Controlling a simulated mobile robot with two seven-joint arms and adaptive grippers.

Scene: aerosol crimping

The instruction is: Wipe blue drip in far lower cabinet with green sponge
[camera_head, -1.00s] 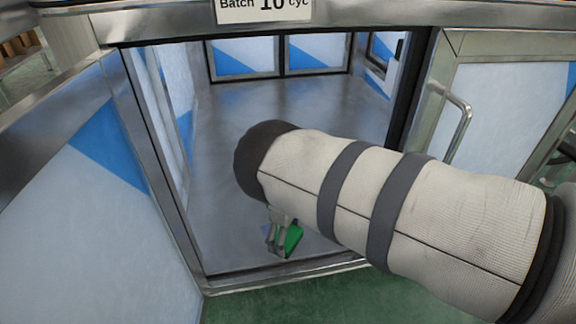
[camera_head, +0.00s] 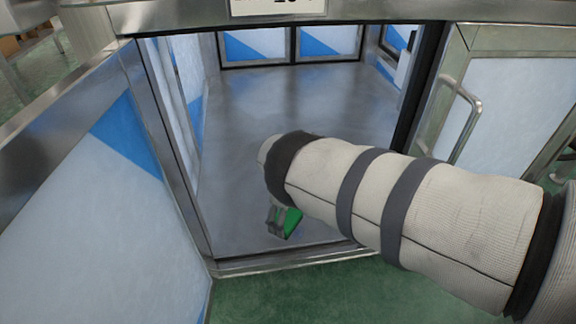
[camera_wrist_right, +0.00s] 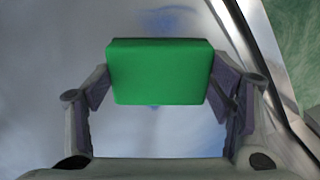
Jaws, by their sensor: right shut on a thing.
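The green sponge (camera_wrist_right: 158,72) is held between the two fingers of my right gripper (camera_wrist_right: 160,88), which is shut on it. In the head view the sponge (camera_head: 291,221) and right gripper (camera_head: 277,220) are just inside the open cabinet (camera_head: 235,195), low over its grey metal floor near the front edge. My arm hides part of the gripper. In the wrist view a faint blue smear (camera_wrist_right: 165,16) shows beyond the sponge, and a small blue spot shows just below it. I cannot tell whether the sponge touches the floor. My left gripper is out of view.
An open door panel (camera_head: 85,210) stands at the left of the opening, and another door with a handle (camera_head: 465,115) is at the right. A metal sill (camera_head: 290,261) runs along the front. The cabinet floor behind the sponge is clear.

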